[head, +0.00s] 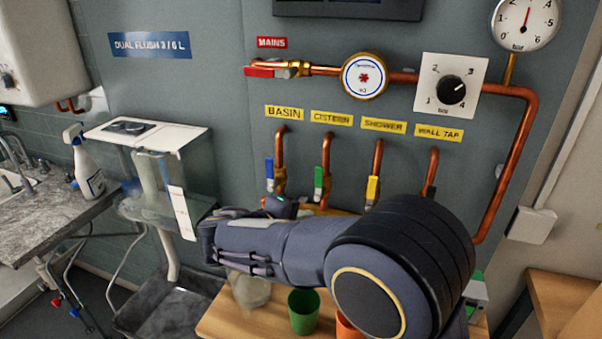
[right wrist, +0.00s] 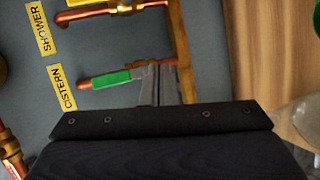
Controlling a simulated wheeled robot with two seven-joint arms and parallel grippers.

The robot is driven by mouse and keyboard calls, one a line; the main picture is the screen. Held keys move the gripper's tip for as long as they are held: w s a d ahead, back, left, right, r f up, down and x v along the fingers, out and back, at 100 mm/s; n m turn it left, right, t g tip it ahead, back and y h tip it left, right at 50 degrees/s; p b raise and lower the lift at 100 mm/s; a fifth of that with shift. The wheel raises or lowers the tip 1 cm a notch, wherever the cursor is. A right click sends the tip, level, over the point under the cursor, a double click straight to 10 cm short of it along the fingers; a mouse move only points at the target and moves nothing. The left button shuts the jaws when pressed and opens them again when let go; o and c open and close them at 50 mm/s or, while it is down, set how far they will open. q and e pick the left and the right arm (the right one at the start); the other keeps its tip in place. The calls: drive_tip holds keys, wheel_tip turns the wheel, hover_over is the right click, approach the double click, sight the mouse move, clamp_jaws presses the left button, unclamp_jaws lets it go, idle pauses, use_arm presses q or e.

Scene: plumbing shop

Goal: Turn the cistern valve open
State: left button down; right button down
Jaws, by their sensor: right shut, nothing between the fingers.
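The cistern valve has a green lever (head: 319,180), which stands upright along its copper pipe under the yellow CISTERN label (head: 332,118). The green lever (right wrist: 111,79) also shows in the right wrist view, lying in line with the pipe. My right gripper (right wrist: 158,78) is shut and empty, its fingertips overlapping the lever's right end in that view. I cannot tell whether they touch it. In the head view, my right forearm hides the lower pipework and most of the gripper. My left gripper is not in view.
A blue basin lever (head: 269,170) stands left of the green one, and a yellow shower lever (head: 373,188) right of it. A red mains lever (head: 262,71) is above. A green cup (head: 303,312) stands on the wooden bench below. A cutaway cistern is at left.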

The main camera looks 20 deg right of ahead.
sight(320, 183)
drive_tip(key=w+a+r+n+t+h, duration=0.2)
drive_tip(key=a+r+t, duration=0.25)
drive_tip(key=a, duration=0.45)
drive_tip(key=w+d+p, duration=0.4)
drive_tip(key=d, duration=0.6)
drive_tip(key=shift+w+d+r, duration=0.15)
drive_tip(key=shift+w+d, duration=0.15)
drive_tip(key=shift+d, duration=0.05)
